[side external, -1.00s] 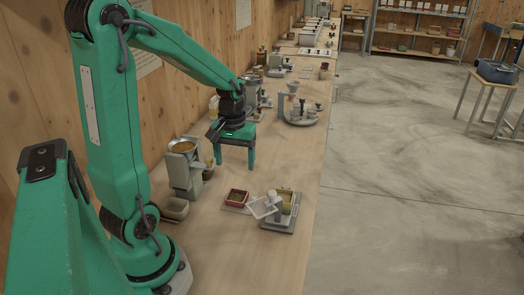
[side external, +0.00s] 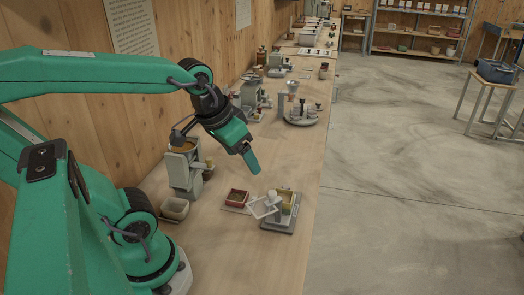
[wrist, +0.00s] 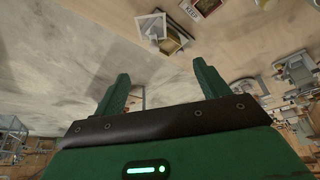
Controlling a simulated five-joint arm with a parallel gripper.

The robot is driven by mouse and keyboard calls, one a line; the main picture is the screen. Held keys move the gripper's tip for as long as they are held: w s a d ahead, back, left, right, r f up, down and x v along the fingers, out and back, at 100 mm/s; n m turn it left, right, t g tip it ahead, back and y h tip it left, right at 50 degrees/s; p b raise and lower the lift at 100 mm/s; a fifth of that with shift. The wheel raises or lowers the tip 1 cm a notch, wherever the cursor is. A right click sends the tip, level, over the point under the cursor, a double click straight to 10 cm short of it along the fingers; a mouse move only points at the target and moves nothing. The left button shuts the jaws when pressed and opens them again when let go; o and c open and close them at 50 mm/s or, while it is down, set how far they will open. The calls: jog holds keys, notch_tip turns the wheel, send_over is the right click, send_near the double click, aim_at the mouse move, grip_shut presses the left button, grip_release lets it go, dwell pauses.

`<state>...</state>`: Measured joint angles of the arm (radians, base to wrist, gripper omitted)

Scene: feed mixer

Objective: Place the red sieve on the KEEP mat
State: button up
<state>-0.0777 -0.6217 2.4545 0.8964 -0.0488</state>
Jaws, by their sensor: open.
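The red sieve (side external: 236,197), a small square red-walled tray with dark contents, rests on the pale KEEP mat (side external: 233,209) on the bench. In the wrist view the red sieve (wrist: 208,5) is at the top edge, partly cut off, beside the printed word on the KEEP mat (wrist: 191,12). My gripper (wrist: 160,72) is open with nothing between its fingers. In the side view my gripper (side external: 251,162) hangs tilted above the bench, beyond the red sieve and apart from it; its fingers overlap there.
A white square frame (side external: 262,208) leans tilted by a yellow sieve (side external: 286,201) on a grey stand (side external: 282,223), right of the mat. A grey machine (side external: 184,175) and a pale bin (side external: 175,208) stand left. The bench front is clear.

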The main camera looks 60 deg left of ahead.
jog(key=shift+s+d+r+m+t, duration=0.25)
jog(key=shift+s+d+m, duration=0.1)
jog(key=shift+s+d, duration=0.15)
jog(key=shift+s+d+r+m+t, duration=0.15)
jog(key=shift+s+d+r+m, duration=0.1)
jog(key=shift+s+d+m, duration=0.15)
dwell(0.8)
